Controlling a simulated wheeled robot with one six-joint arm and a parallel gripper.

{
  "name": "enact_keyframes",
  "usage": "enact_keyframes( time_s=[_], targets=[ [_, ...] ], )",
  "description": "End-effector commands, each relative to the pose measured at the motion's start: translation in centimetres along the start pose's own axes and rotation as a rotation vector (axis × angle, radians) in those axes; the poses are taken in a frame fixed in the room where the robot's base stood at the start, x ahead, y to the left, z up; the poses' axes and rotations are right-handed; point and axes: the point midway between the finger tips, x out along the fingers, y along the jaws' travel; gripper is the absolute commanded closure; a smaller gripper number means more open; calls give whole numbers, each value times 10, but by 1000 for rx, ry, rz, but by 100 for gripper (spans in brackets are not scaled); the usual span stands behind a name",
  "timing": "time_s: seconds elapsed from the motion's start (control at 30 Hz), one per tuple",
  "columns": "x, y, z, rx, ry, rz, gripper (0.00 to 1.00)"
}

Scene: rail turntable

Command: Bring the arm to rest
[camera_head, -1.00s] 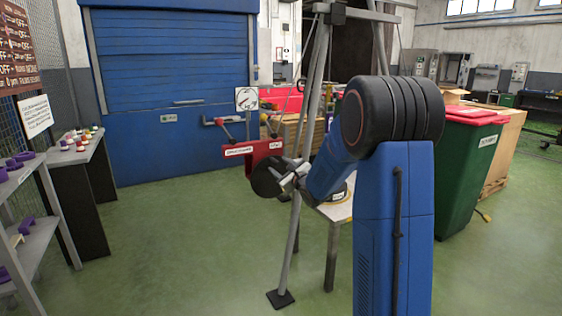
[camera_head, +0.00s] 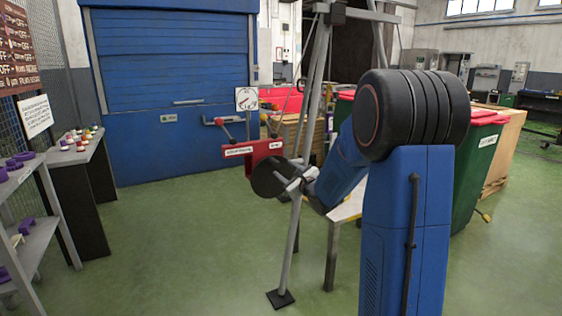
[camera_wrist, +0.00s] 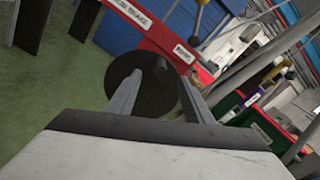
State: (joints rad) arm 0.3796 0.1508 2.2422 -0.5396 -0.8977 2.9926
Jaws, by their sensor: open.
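My arm, blue with a black ringed elbow, stands in the right half of the head view. The forearm slopes down and left from the elbow. My gripper (camera_head: 290,181) is at its end, beside a dark round disc (camera_head: 268,178) under a red labelled panel (camera_head: 252,152). In the wrist view my gripper (camera_wrist: 160,82) has its two fingers apart, with the dark disc (camera_wrist: 142,100) behind them. I see nothing held between the fingers. The red panel (camera_wrist: 139,18) runs across the top there. Whether the fingers touch the disc is unclear.
Grey tripod-like frame legs (camera_head: 289,245) stand close by the gripper. A table (camera_head: 345,208) is partly hidden behind my arm. A green bin (camera_head: 476,175) stands right. Shelves (camera_head: 38,240) stand left. The green floor at left centre is clear.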

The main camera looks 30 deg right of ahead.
Motion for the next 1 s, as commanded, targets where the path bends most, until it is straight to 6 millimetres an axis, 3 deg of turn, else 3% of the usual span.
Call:
enact_keyframes(
  time_s=[0.33,0.47,0.77,1.0],
  targets=[
    [-1,0,1,-10,3,0,53],
    [-8,3,8,-100,38,-1,53],
    [-61,20,29,-580,237,68,53],
    [-121,43,38,-965,370,225,53]
  ],
)
